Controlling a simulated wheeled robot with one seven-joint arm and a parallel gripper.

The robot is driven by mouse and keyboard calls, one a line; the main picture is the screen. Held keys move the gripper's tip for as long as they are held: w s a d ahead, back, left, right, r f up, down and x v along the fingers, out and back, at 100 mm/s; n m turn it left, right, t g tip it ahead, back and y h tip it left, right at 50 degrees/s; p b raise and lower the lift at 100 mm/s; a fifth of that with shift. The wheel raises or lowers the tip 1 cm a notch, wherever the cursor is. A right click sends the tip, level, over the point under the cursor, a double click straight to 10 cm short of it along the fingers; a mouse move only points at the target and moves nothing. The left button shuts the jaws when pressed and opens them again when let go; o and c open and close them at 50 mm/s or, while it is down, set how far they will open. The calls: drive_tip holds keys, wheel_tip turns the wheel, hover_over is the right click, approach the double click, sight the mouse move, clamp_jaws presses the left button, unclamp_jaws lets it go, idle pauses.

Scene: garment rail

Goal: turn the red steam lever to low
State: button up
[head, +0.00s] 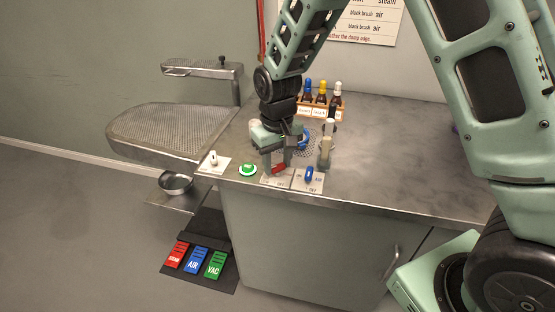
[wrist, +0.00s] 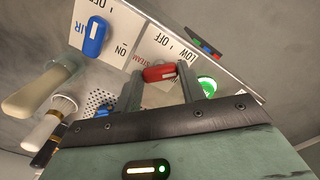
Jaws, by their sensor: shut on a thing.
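The red steam lever (wrist: 160,73) sits on a white plate (wrist: 167,42) with printed words including LOW, OFF and STEAM. In the wrist view it lies crosswise between the two fingers of my gripper (wrist: 160,84). In the head view my gripper (head: 277,163) points down at the counter's front edge, shut on the red lever (head: 279,169), which its fingers partly hide. I cannot tell exactly which mark the lever points to. The blue air lever (head: 309,174) is on its own plate just to the right; it also shows in the wrist view (wrist: 95,36).
A green button (head: 248,169) and a white switch (head: 213,159) are left of the lever. Upright brush handles (head: 326,150) stand close on the right. Bottles in a rack (head: 322,104) stand behind. The counter's right part (head: 400,150) is clear.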

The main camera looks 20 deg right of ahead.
sight(277, 166)
drive_tip(key=shift+r, duration=0.1)
drive_tip(key=o, duration=1)
wheel_tip(277, 166, up, 17)
drive_tip(key=shift+r, duration=0.2)
drive_tip(key=s+a+f+n, duration=0.2)
drive_tip(key=s, duration=0.7)
drive_tip(key=s+a+f+n, duration=0.2)
drive_tip(key=s, duration=0.7)
drive_tip(key=s+a+f+n, duration=0.1)
drive_tip(key=s+a+f, duration=0.1)
drive_tip(key=s, duration=0.7)
drive_tip(key=shift+s+a+f+n+y, duration=0.1)
drive_tip(key=shift+a+f+n+y, duration=0.1)
drive_tip(key=shift+f+n+y, duration=0.15)
